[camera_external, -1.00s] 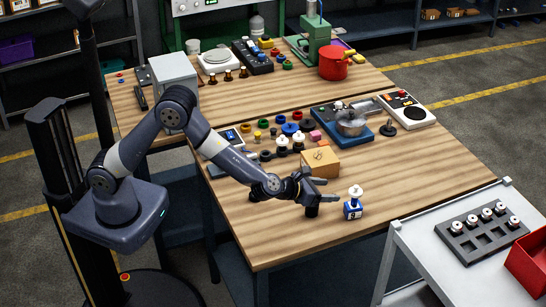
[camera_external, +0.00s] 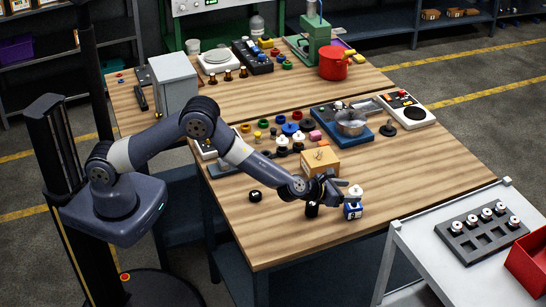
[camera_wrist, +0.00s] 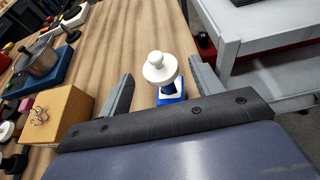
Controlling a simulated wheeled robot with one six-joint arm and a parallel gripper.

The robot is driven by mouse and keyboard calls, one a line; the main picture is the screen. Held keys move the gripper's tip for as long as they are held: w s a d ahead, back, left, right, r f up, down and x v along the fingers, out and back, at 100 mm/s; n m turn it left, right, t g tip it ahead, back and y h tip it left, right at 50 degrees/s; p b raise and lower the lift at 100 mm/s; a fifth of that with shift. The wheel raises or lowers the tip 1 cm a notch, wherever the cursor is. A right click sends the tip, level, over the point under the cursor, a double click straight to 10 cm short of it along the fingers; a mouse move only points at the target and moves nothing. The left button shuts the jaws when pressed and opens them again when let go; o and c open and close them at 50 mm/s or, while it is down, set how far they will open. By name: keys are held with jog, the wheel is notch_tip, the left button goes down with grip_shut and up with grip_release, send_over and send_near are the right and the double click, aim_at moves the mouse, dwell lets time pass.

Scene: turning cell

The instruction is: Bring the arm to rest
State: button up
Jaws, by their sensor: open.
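My gripper (camera_external: 338,192) is at the end of my outstretched arm, low over the front part of the wooden table. In the wrist view its two fingers (camera_wrist: 160,72) are spread apart and empty. A small blue block (camera_external: 352,211) with a white round knob-topped piece on it stands just past the fingers. In the wrist view the white piece (camera_wrist: 159,68) shows between the fingertips, with the blue block (camera_wrist: 171,95) partly below it. I cannot tell whether a finger touches it.
A wooden box (camera_external: 320,161) with a thin item on top stands just behind my gripper. A dark round knob (camera_external: 255,196) lies left of it. A metal pot on a blue base (camera_external: 345,134) stands farther back. A grey cart (camera_external: 420,245) stands at the right. The table's front right is clear.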

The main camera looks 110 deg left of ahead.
aim_at(354, 191)
jog(key=p+x, duration=0.1)
jog(key=x, duration=0.1)
jog(key=shift+w+a+f, duration=0.1)
jog(key=shift+w+a, duration=0.15)
jog(key=shift+a, duration=0.05)
jog(key=shift+w+a+f, duration=0.15)
jog(key=shift+w, duration=0.05)
jog(key=shift+a+f, duration=0.1)
jog(key=shift+f, duration=0.2)
jog(key=shift+r, duration=0.2)
